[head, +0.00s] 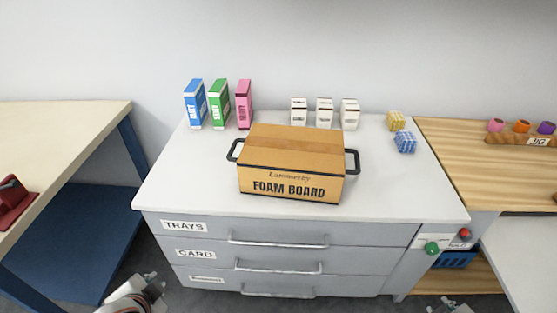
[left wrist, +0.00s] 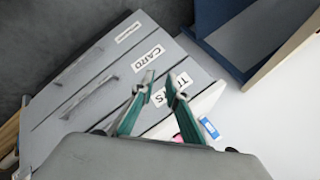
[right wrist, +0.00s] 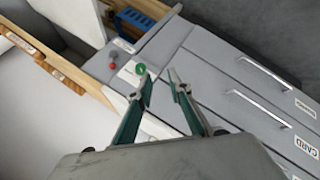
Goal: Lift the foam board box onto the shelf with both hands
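The orange-brown foam board box (head: 290,172) sits upright on the white top of a grey drawer cabinet (head: 400,190). It has black handles at its left (head: 233,150) and right (head: 353,162) sides. My left gripper (left wrist: 160,82) is open and empty, apart from the box, with the cabinet drawers beyond its fingers. My right gripper (right wrist: 158,78) is open and empty, with the cabinet's right end beyond its fingers. In the head view only bits of both arms show at the bottom edge. I cannot tell which surface is the task's shelf.
Blue, green and pink cartons (head: 219,105) and several small white boxes (head: 325,113) stand behind the box. Two small checked blocks (head: 404,142) lie at its right. A table with a blue lower shelf (head: 75,225) stands left, a wooden bench (head: 470,165) right.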

